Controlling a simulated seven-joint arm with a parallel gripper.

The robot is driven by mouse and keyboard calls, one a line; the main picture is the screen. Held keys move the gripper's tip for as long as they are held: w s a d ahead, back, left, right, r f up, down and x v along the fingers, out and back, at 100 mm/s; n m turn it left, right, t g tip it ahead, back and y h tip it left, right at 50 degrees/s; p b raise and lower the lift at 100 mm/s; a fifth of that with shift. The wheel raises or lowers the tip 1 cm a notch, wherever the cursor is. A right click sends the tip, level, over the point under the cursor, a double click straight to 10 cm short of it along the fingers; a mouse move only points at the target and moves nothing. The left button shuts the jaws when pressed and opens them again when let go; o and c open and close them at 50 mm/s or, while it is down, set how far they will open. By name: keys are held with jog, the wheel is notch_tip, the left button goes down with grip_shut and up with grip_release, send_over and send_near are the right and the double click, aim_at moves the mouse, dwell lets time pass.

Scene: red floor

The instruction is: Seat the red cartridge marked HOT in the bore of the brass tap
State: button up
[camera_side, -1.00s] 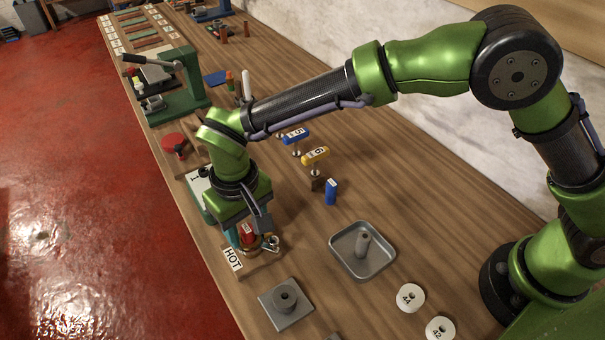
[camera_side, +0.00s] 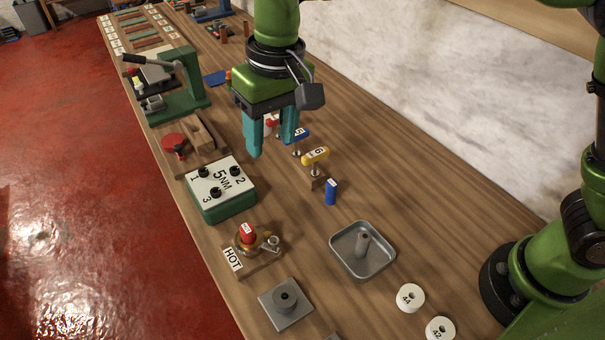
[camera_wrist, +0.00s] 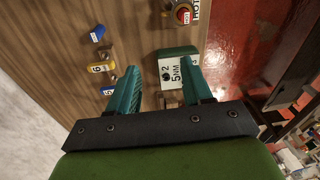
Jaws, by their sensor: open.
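The red cartridge (camera_side: 246,232) stands upright in the brass tap (camera_side: 257,245), its red top showing above the brass. How deep it sits in the bore I cannot tell. The tap is on a wooden block with a HOT label (camera_side: 232,259). In the wrist view the red cartridge (camera_wrist: 183,15) shows at the top edge, beside its HOT label. My gripper (camera_side: 272,145) is open, with teal fingers pointing down, up and away from the tap, near the colored-handled tools. In the wrist view its fingers (camera_wrist: 160,90) are apart with nothing held between them.
A green box marked 5NM (camera_side: 221,186) stands beyond the tap. Blue (camera_side: 297,135) and yellow (camera_side: 315,156) handled tools stand in a wooden holder, with a blue piece (camera_side: 331,191) nearby. A metal tray (camera_side: 363,250) and a grey plate (camera_side: 285,304) lie nearer.

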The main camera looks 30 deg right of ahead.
jog(key=s+d+r+m+t+y, duration=0.1)
jog(key=s+d+r+t, duration=0.15)
jog(key=d, duration=0.65)
jog(key=s+d+r+m+t+y, duration=0.1)
jog(key=s+d+r+m, duration=0.15)
jog(key=d, duration=0.65)
jog(key=s+d+f+m+t+h, duration=0.1)
jog(key=s+d+f+t, duration=0.2)
jog(key=s+d, duration=0.5)
jog(key=shift+f, duration=0.15)
jog(key=shift+s+d+m, duration=0.1)
jog(key=shift+m, duration=0.15)
jog(key=shift+c, duration=0.4)
